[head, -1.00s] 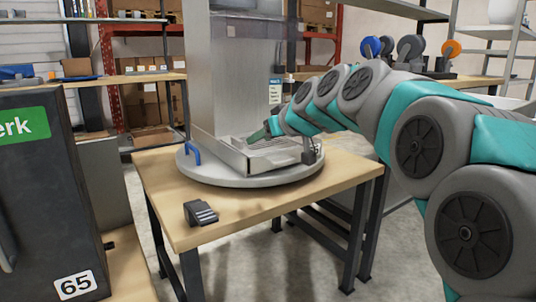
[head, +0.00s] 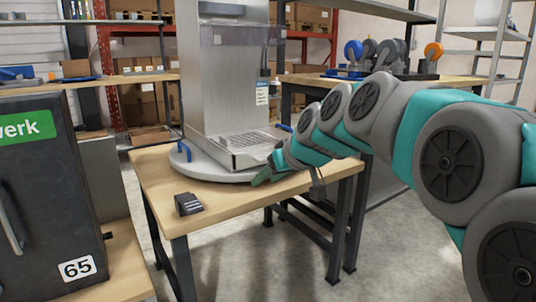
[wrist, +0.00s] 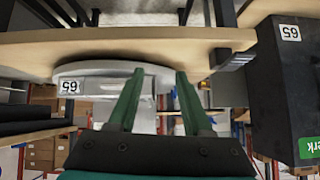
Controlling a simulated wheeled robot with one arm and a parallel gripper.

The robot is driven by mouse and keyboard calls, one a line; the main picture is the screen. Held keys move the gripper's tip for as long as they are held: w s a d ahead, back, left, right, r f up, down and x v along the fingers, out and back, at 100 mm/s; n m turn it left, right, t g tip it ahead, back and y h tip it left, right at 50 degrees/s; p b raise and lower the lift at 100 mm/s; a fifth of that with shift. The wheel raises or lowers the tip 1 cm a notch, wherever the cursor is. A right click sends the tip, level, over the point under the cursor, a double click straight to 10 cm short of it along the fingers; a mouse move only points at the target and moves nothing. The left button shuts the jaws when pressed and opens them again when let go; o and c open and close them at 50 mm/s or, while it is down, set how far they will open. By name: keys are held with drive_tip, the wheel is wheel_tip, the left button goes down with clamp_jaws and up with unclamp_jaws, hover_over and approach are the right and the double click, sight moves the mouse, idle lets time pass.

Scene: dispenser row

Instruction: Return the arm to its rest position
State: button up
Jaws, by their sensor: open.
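My gripper (head: 268,174), with green fingers, is at the front right rim of the round grey turntable (head: 195,170) in the head view. In the wrist view its two fingers (wrist: 160,76) are spread apart with nothing between them. My arm reaches in from the right edge of the head view, bent and stretched low over the table's right side. A tall grey dispenser (head: 222,85) with a slotted tray at its foot stands on the turntable, just left of my gripper. I cannot tell whether the gripper touches the rim.
The wooden table (head: 225,200) carries a small black block (head: 188,204) near its front left. A dark cabinet (head: 50,200) marked 65 stands close at the left. A bench (head: 310,80) with coloured wheel-like items is behind. Open floor lies below and right of the table.

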drive_tip(key=s+d+f+m+g+h+p, duration=0.2)
drive_tip(key=s+d+f, duration=0.3)
drive_tip(key=s, duration=0.8)
drive_tip(key=s+d+f+m+g+h+p, duration=0.1)
drive_tip(key=s+d+f+m+g+p, duration=0.1)
drive_tip(key=s, duration=1.1)
drive_tip(key=s+d+f+m+g+h+p, duration=0.2)
drive_tip(key=s+d+f+g+p, duration=0.2)
drive_tip(key=s+d+f, duration=0.3)
drive_tip(key=s+f+g, duration=0.1)
drive_tip(key=s, duration=0.4)
drive_tip(key=shift+s+d+g+h, duration=0.3)
drive_tip(key=shift+s+d, duration=0.1)
